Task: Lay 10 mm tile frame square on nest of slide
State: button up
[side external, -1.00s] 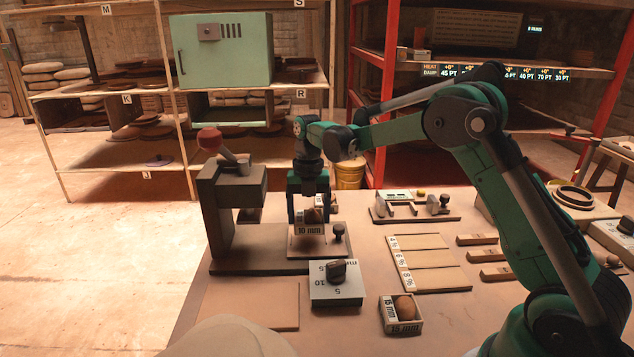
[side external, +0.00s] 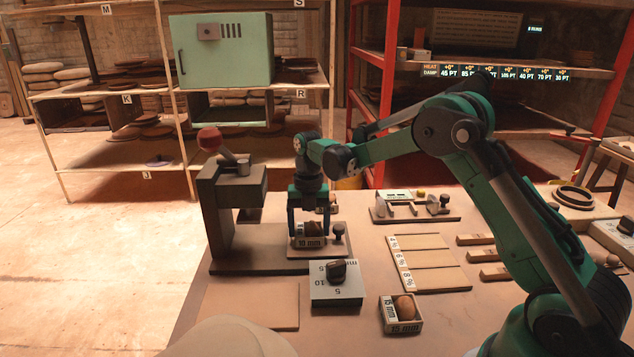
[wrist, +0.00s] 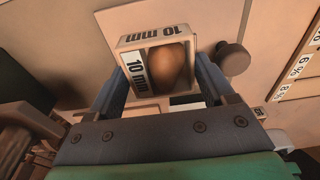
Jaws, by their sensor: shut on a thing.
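The 10 mm tile frame (side external: 309,242) is a small open box with a white "10 mm" label and a brown rounded lump inside. It sits low at the slide (side external: 330,252), a pale plate with a dark knob (side external: 338,232) at its right, in front of the press (side external: 228,195). My gripper (side external: 309,234) is shut on the frame from both sides. In the wrist view the frame (wrist: 158,66) is between my two fingers, slightly turned against the plate edges. Whether its underside touches the nest is hidden.
A grey box with a dial (side external: 337,288) stands in front of the slide. A 15 mm frame (side external: 401,313) with a brown ball is at front right. A marked board (side external: 430,262) lies right. A rack with small tools (side external: 415,207) is behind. Another small frame sits just behind my gripper.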

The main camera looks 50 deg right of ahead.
jog(key=shift+f, duration=0.2)
jog(key=o, duration=1.4)
jog(key=shift+c, duration=0.2)
